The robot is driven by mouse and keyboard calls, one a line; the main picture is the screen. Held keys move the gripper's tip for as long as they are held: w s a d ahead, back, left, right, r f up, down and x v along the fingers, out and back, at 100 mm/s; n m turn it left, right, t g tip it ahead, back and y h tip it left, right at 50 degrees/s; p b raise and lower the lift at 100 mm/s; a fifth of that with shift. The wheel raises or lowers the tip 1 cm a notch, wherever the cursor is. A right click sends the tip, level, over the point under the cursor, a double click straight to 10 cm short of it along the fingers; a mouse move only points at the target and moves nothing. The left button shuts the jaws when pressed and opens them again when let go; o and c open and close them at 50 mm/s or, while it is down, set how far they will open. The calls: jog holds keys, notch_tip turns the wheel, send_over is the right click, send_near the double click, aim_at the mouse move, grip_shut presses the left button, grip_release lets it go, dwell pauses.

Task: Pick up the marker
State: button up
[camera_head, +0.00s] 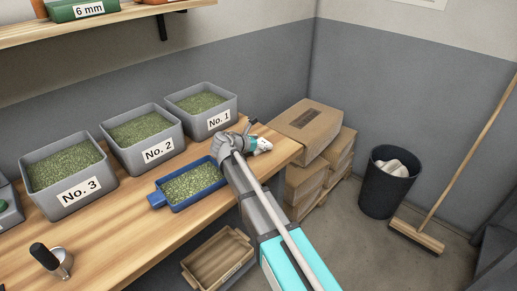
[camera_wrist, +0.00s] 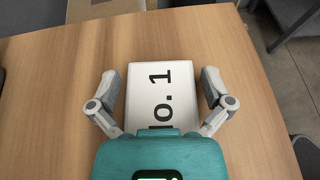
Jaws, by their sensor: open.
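A white marker (camera_wrist: 156,92) with black lettering, partly visible as "o. 1", is on the wooden bench in the wrist view. My gripper (camera_wrist: 159,76) is open, with one finger on each side of the marker. Narrow gaps show between the fingers and its sides. The teal gripper body hides the marker's near end. In the head view my gripper (camera_head: 264,145) is low over the right end of the bench, just right of the bin labelled No. 1 (camera_head: 201,103). The marker cannot be clearly made out there.
Grey bins No. 2 (camera_head: 141,134) and No. 3 (camera_head: 68,178) stand along the wall. A blue tray (camera_head: 190,187) of green beans sits left of my arm. Cardboard boxes (camera_head: 308,128) stand beyond the bench (camera_head: 125,235). A metal scoop (camera_head: 54,262) is front left.

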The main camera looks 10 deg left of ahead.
aim_at(262, 142)
jog(key=shift+c, duration=0.3)
jog(key=c, duration=0.8)
jog(key=shift+r, duration=0.1)
notch_tip(262, 142, up, 3)
jog(key=p, duration=0.3)
jog(key=shift+r, duration=0.1)
jog(key=s+r+p, duration=0.3)
jog(key=s, duration=0.1)
jog(key=s+a+r+p, duration=0.1)
jog(key=s+r+p, duration=0.2)
jog(key=s, duration=0.2)
jog(key=s+r+p, duration=0.3)
jog(key=s+p, duration=0.1)
jog(key=s, duration=0.1)
jog(key=shift+a+r, duration=0.2)
jog(key=shift+r, duration=0.1)
